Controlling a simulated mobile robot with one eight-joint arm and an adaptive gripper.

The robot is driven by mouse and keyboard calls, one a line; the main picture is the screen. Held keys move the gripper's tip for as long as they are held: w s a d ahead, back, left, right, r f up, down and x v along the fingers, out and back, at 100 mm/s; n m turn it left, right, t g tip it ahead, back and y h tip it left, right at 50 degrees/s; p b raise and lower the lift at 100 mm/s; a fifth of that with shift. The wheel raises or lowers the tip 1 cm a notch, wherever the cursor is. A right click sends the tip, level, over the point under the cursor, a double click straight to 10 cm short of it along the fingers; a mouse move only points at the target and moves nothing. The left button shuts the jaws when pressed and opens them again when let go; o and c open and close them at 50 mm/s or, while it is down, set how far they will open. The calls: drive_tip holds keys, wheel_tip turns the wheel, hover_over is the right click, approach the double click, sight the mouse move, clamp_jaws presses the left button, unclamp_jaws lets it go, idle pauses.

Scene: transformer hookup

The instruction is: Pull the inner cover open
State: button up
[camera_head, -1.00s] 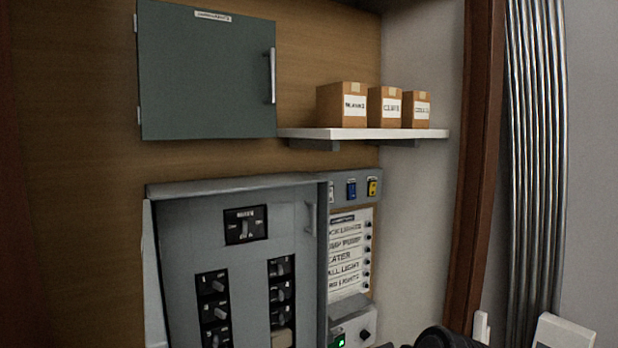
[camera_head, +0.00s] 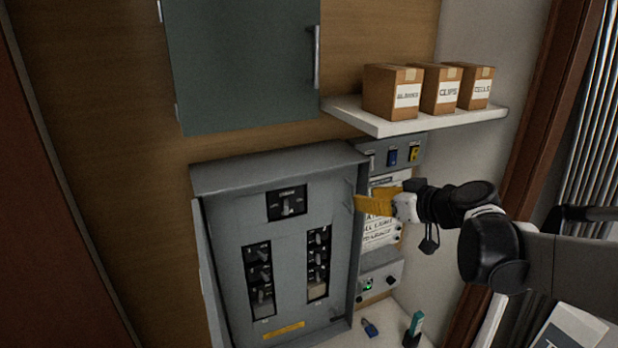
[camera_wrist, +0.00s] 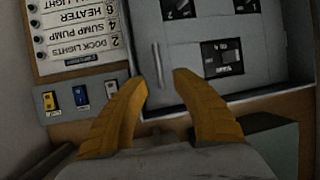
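The inner cover (camera_head: 285,235) is a grey panel set in the grey electrical box, with breaker switches showing through its cutouts. It looks closed. Its slim vertical handle (camera_head: 350,194) is at the upper right edge; the wrist view shows the handle (camera_wrist: 157,66) upside down. My gripper (camera_head: 357,203) has yellow fingers and reaches in from the right, close to the handle. In the wrist view my gripper (camera_wrist: 161,78) is open, and the handle appears between the fingertips. I cannot tell whether a finger touches it.
The box's outer door (camera_head: 206,270) stands open at left. A labelled board (camera_head: 378,235) and a strip of coloured switches (camera_head: 392,157) are right of the box, partly behind my gripper. A shelf (camera_head: 400,127) with boxes is above.

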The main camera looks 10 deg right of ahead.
sight(352, 209)
drive_tip(key=x, duration=0.6)
clamp_jaws()
